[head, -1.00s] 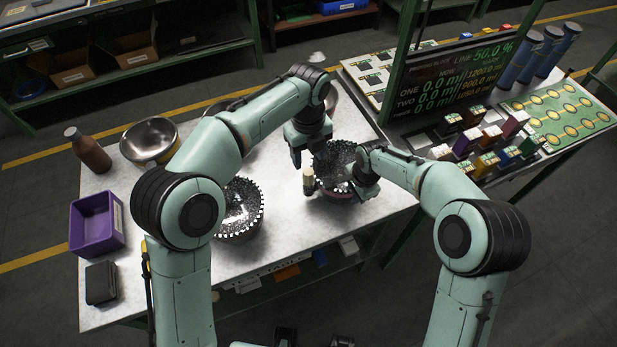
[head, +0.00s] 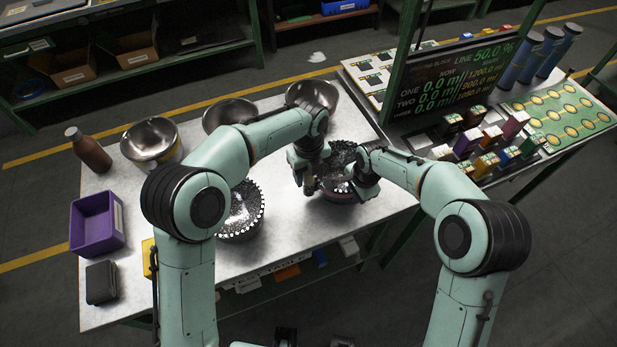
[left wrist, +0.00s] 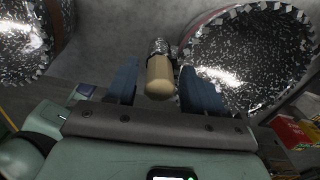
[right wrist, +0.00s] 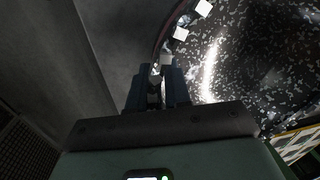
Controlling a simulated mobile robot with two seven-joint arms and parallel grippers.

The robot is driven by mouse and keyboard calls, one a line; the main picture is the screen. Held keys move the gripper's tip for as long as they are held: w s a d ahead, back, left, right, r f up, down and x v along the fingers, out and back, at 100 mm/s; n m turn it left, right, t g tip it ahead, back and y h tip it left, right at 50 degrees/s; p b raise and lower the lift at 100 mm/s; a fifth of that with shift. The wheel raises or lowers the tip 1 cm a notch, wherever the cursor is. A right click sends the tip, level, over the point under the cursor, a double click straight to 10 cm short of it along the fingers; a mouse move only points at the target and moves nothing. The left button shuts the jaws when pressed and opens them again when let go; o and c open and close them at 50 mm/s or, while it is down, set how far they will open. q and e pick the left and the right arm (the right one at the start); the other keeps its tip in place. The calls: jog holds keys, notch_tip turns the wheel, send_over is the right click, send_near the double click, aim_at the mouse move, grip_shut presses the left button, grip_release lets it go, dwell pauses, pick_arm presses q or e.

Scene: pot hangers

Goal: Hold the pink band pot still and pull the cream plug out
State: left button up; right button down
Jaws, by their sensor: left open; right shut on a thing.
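The pink band pot (head: 338,195) is a dark speckled bowl with a pinkish outer band and pale blocks along its rim, at the table's front right. My right gripper (head: 364,178) is shut on its rim; the right wrist view shows the fingers (right wrist: 158,85) on the wall of the pot (right wrist: 250,55). The cream plug (left wrist: 160,78) shows in the left wrist view beside the pot (left wrist: 250,60), with a speckled collar behind it. My left gripper (head: 308,188) is open, its fingers on either side of the plug with gaps. It hides the plug in the head view.
Another speckled bowl (head: 240,215) stands left of the pot. Metal bowls (head: 150,140), a brown bottle (head: 88,150), a purple bin (head: 97,222) and a black case (head: 101,282) stand further left. A dark display board (head: 455,80) rises at the right.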

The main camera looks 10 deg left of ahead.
pick_arm(q)
jog(key=shift+s+a+f, duration=0.1)
jog(key=shift+f, duration=0.15)
grip_shut()
jog(key=shift+r, duration=1)
jog(key=shift+r, duration=2.65)
pick_arm(e)
jog(key=c, duration=1)
grip_release()
